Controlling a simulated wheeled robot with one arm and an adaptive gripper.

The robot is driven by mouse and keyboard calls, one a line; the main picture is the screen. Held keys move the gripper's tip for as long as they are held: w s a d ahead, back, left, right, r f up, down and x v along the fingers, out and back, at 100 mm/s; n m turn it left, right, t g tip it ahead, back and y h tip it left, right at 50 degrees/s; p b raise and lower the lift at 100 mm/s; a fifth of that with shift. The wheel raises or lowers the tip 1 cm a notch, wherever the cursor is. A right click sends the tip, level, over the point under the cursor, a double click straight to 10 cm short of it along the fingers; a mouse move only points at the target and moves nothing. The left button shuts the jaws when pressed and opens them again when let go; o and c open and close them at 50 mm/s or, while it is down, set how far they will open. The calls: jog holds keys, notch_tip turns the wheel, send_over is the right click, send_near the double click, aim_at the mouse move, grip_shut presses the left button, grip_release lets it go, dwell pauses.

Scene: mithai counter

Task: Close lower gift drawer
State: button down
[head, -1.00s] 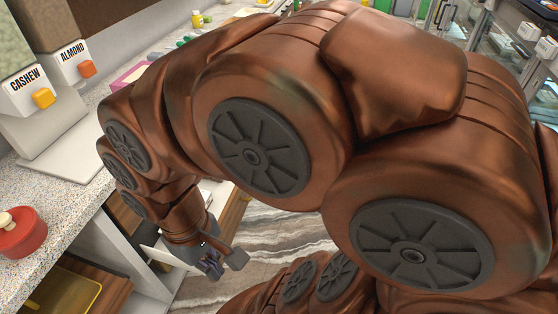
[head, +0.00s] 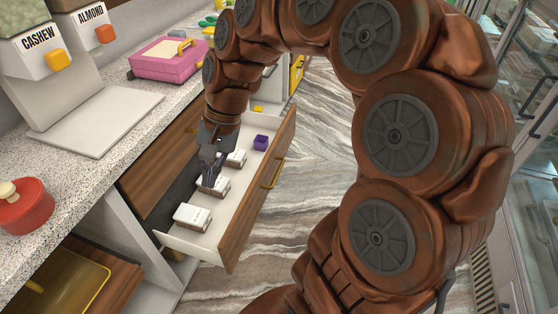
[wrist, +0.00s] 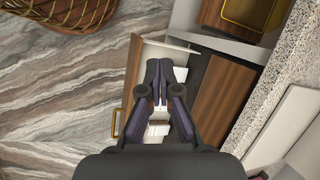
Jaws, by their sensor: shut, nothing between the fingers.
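The lower gift drawer (head: 258,201) stands pulled out from under the counter, with a wooden front and a gold handle (head: 273,173) facing the aisle. Several white boxes (head: 193,217) and a small purple item (head: 261,142) lie in it. My gripper (head: 207,184) is shut and empty, pointing down over the open drawer beside the middle box. Whether it touches a box cannot be told. In the wrist view my gripper (wrist: 158,103) shows with fingers together above the drawer, and the gold handle (wrist: 116,123) is at its left.
A wooden drawer front (head: 160,165) sits above, under the speckled counter (head: 120,145). On the counter stand a red pot (head: 22,207), a pink box (head: 168,59) and the cashew and almond dispensers (head: 35,63). The marbled floor (head: 310,140) beside the drawer is clear.

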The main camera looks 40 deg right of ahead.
jog(key=w+d+f+m+t+y+b, duration=0.1)
jog(key=w+d+f+m+b, duration=0.25)
jog(key=w+d, duration=0.2)
jog(key=w+d+f+m+t+b, duration=0.2)
jog(key=w+d+f+m, duration=0.2)
jog(key=d, duration=0.3)
jog(key=w+d+f+m+t+y+b, duration=0.1)
jog(key=w+d+f+m+b, duration=0.1)
jog(key=w+d+f+m, duration=0.3)
jog(key=s+d+f+m+t+h+b, duration=0.15)
jog(key=d+f+m+b, duration=0.35)
jog(key=d, duration=0.7)
jog(key=s+d+f+m+t+b, duration=0.15)
jog(key=d+f+m, duration=0.35)
jog(key=d, duration=0.7)
jog(key=b, duration=0.1)
send_near(272, 155)
jog(key=shift+n+t, duration=0.4)
jog(key=shift+n, duration=0.05)
jog(key=f, duration=0.1)
jog(key=w+a+f, duration=0.1)
jog(key=f, duration=0.1)
jog(key=w+a+f, duration=0.1)
jog(key=f, duration=0.1)
jog(key=shift+w, duration=0.1)
jog(key=shift+w+a+r, duration=0.15)
jog(key=shift+w+a, duration=0.2)
jog(key=shift+w, duration=0.1)
jog(key=shift+w, duration=0.1)
